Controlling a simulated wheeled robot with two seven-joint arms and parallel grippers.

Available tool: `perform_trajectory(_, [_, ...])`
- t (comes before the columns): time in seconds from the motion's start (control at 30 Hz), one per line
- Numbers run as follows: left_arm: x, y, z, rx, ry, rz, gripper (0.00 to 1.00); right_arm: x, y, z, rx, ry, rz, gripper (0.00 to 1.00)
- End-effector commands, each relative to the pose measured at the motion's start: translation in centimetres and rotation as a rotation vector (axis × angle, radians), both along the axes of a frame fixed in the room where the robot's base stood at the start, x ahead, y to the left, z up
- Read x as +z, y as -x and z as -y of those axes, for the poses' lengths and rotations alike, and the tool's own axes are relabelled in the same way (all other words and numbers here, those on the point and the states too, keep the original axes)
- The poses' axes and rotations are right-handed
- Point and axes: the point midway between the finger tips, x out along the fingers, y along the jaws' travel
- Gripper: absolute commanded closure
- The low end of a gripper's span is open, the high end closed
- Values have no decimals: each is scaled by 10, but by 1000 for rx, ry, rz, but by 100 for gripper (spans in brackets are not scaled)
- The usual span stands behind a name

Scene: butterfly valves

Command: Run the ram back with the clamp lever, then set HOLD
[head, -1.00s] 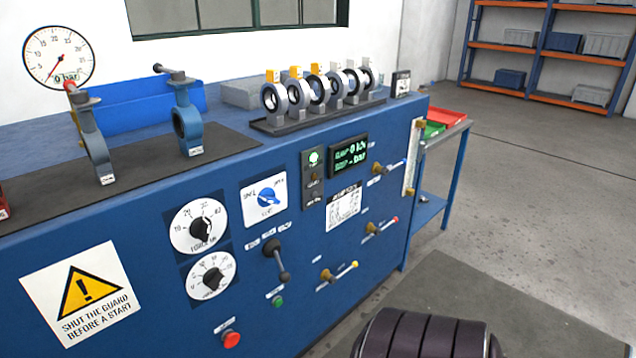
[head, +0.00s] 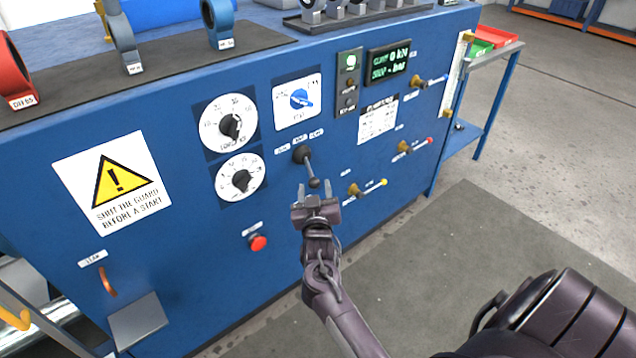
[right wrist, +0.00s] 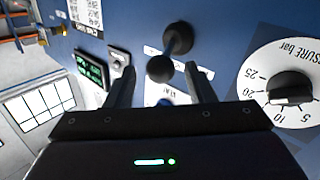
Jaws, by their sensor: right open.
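The clamp lever is a black lever (head: 308,167) on the blue panel, below three small white labels too small to read surely. It hangs down, leaning slightly right, and ends in a ball knob. In the right wrist view the knob (right wrist: 160,69) shows between and just beyond my fingertips, with a gap on both sides. My right gripper (head: 314,188) is open and empty, just in front of the lever's lower end. The display (head: 389,63) reads 0 kN on its clamp line and a dash for bar below. My left gripper is not in view.
Two white dials (head: 229,123) sit left of the lever, with a blue selector (head: 299,99) above it. A red button (head: 258,243) is below left. Valve rings stand along the bench top. Floor at right is clear.

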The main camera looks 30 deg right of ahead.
Motion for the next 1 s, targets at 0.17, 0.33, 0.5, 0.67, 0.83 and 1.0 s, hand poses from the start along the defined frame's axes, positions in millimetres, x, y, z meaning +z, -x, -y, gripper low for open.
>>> perform_trajectory(0.17, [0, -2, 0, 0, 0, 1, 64, 0, -19, 11, 0, 0, 1, 51])
perform_trajectory(0.33, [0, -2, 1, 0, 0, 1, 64, 0, -24, 15, 1, -1, 0, 51])
perform_trajectory(0.5, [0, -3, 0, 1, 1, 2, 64, 0, -24, 15, 1, -1, 0, 51])
perform_trajectory(0.67, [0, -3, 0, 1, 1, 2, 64, -1, -24, 15, 1, -1, 0, 68])
perform_trajectory(0.83, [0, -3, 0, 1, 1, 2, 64, -1, -24, 15, 1, -1, 0, 90])
perform_trajectory(1.0, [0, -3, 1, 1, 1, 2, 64, -1, -24, 15, 1, -1, 0, 100])
